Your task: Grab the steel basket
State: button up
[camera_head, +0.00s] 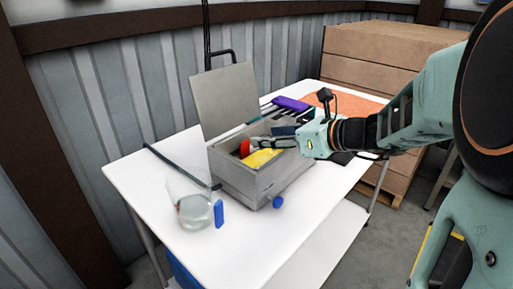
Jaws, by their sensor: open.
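A grey, metal-looking box (238,178) stands on the white table with its flat lid raised at the back. It is the only thing here that resembles a steel container; I cannot tell whether it is the steel basket. A red thing (245,148) and a yellow thing (262,158) lie inside it. Whether the fingers touch anything is too small to tell, and the arm hides part of the box's far right side.
A blue round thing (278,202) is at the box's front right. A purple thing (290,103) and orange mat (356,107) lie behind. The front table area is clear.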

aim_at(245, 147)
notch_tip(245, 147, down, 4)
jog(key=shift+r+b, duration=0.2)
jog(key=shift+b, duration=0.2)
jog(key=b+x, duration=0.1)
jog(key=x, duration=0.6)
jog(key=shift+w+a, duration=0.15)
jog(key=shift+a, duration=0.05)
grip_shut()
